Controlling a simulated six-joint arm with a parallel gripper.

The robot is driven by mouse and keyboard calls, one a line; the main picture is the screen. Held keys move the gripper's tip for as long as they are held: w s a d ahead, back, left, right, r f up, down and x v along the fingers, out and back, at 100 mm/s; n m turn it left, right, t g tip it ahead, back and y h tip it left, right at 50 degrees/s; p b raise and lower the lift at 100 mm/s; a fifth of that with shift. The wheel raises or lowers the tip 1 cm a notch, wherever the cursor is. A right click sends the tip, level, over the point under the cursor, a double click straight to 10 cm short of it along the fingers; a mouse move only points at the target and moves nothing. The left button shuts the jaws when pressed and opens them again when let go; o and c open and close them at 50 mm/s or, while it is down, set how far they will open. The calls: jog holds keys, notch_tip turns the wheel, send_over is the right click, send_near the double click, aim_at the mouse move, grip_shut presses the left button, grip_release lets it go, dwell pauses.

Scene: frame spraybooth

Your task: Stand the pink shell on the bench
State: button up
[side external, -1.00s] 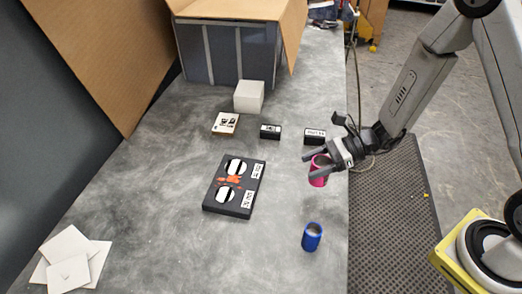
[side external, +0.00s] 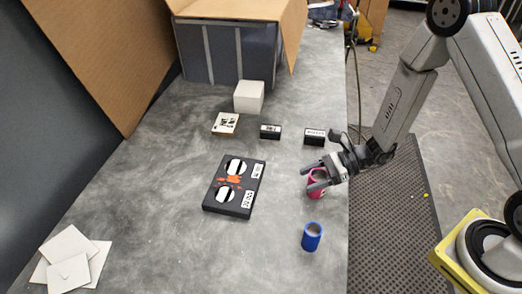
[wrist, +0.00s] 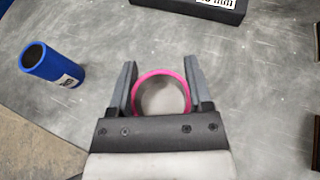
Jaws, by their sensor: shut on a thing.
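The pink shell (side external: 315,186) is a short open tube, upright between the fingers of my gripper (side external: 323,180) at the right side of the grey bench (side external: 150,220). In the wrist view its round pink rim (wrist: 163,73) sits between the two dark fingers of my gripper (wrist: 160,85), one on each side, and the bench shows through the ring. My gripper is shut on the shell. The shell is at or very near the bench top; I cannot tell whether its base touches.
A blue tube (side external: 312,237) stands close in front of the shell. A black case with round windows (side external: 234,187) lies to the left. The bench's right edge is near.

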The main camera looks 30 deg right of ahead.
jog(key=shift+f, duration=0.1)
jog(key=o, duration=1.3)
jog(key=shift+o, duration=0.2)
jog(key=shift+d+r, duration=0.15)
jog(key=shift+r, duration=0.05)
jog(key=v, duration=1.1)
jog(key=shift+d+r, duration=0.2)
jog(key=shift+d, duration=0.05)
jog(key=shift+s, duration=0.15)
